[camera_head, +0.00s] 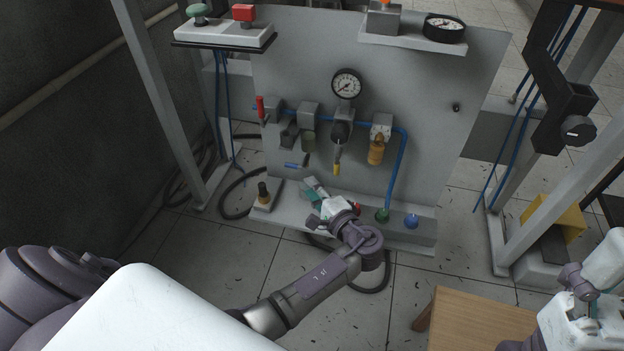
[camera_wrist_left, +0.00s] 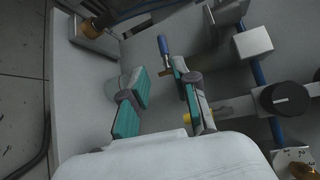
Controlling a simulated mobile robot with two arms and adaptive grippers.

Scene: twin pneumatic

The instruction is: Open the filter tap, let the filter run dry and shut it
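The filter (camera_head: 308,143) hangs from the panel's air line, a grey block with a dark bowl; its liquid level cannot be made out. Below it a tap with a blue handle (camera_head: 292,165) sticks out to the left. In the left wrist view the blue handle (camera_wrist_left: 163,46) is just beyond the right finger's tip; contact cannot be told. My left gripper (camera_head: 312,188) is low in front of the panel. Its teal-padded fingers (camera_wrist_left: 160,80) are apart with nothing held. A pale grey cup (camera_wrist_left: 117,86) stands behind the left finger. My right gripper (camera_head: 591,309) is at the lower right, fingers unclear.
A pressure gauge (camera_head: 346,84), a yellow-tipped unit (camera_head: 337,168) and an amber bowl (camera_head: 376,150) are to the filter's right. A red lever (camera_head: 260,107) is to its left. Green (camera_head: 383,215) and blue (camera_head: 411,221) knobs stand on the base ledge. A wooden stool (camera_head: 470,322) is in front.

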